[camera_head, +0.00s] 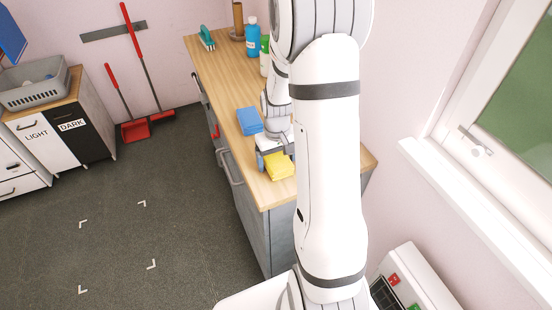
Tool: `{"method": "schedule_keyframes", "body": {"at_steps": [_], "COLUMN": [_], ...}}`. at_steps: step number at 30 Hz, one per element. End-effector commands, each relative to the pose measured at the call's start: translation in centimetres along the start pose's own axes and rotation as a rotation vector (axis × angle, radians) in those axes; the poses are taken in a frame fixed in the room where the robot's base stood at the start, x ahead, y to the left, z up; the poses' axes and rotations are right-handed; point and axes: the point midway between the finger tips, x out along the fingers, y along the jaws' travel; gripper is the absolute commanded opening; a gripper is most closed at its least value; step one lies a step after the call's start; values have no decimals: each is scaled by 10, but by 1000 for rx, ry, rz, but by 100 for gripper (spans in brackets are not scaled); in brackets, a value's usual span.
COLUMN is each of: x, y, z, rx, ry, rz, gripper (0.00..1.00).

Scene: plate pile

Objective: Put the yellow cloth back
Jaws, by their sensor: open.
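The yellow cloth (280,166) lies folded on the wooden counter (260,191), near its front end. My gripper (272,158) is right at the yellow cloth, low over the counter, with its jaws open. The cloth shows just below and in front of the fingers in the picture. I cannot tell whether the fingers touch it. My arm hides part of the gripper and the counter to the right. A blue folded cloth (249,121) lies on the counter just behind the gripper.
Farther back on the counter stand a blue bottle (252,38), a green-capped bottle (265,58), a teal brush (206,38) and a paper-roll holder (238,20). A grey basket (36,86) sits on the left cabinet. The floor at left is clear. A window is at right.

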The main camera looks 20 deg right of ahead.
Motion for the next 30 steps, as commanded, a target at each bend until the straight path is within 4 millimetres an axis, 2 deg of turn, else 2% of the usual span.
{"method": "schedule_keyframes", "body": {"at_steps": [5, 18, 25, 30], "x": [-10, -98, -122, -144], "y": [0, -1, -2, -18], "z": [-1, 0, 1, 19], "rx": [-1, -1, -2, -6], "ry": [3, 4, 3, 39], "rz": [1, 1, 1, 8], "gripper": [83, 83, 83, 83]}}
